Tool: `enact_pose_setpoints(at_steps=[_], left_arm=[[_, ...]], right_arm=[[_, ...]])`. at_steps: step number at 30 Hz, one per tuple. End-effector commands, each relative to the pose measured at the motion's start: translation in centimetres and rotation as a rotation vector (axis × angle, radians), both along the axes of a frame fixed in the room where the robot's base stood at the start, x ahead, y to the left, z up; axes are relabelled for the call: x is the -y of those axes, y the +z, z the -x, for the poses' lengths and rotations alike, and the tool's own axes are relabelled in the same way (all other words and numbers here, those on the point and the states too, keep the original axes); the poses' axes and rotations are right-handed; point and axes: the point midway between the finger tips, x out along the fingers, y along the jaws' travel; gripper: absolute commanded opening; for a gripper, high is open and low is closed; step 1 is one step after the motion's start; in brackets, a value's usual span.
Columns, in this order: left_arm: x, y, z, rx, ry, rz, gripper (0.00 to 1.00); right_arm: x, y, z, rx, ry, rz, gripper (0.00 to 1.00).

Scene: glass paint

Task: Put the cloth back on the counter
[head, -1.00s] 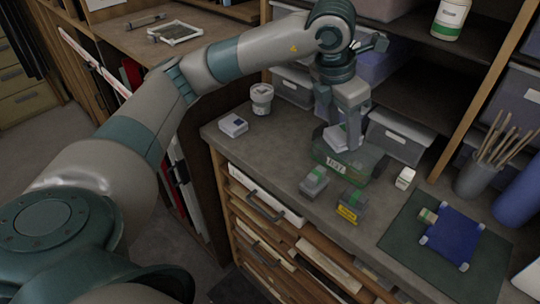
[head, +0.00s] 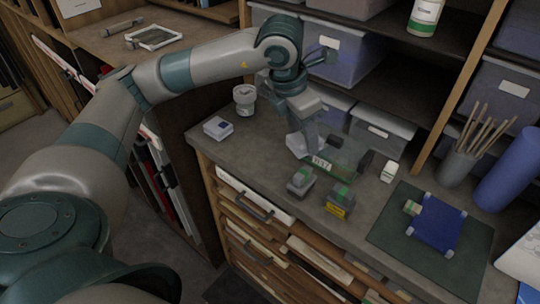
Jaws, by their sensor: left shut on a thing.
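My left gripper (head: 305,138) reaches down over the counter (head: 250,155), just left of the green see-through bin (head: 345,160) with a white label. It is shut on a whitish thing, probably the cloth (head: 296,146), which hangs low between its fingers. The fingers partly hide it, and I cannot tell whether it touches the counter. A dark item shows inside the bin. My right gripper is not in view.
A small white box (head: 218,128) and a white tub (head: 244,99) stand at the counter's left. A white bottle (head: 389,171) and a green mat (head: 390,228) with blue glass (head: 438,224) are right.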

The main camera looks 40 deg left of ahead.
Motion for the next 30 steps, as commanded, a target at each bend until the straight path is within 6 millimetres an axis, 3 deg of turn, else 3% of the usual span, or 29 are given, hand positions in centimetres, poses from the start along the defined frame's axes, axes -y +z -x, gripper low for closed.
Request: enact_pose_setpoints(at_steps=[6,12,30], left_arm=[[-3.5,-2.0,2.1,-0.005,0.005,-0.003,0.28],[-5.8,-3.7,3.5,-0.003,0.003,-0.003,0.28],[-6.5,-5.0,3.9,-0.001,0.001,-0.002,0.28]], right_arm=[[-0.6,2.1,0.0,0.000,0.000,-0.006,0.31],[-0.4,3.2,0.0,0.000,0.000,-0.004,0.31],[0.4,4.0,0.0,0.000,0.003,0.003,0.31]])
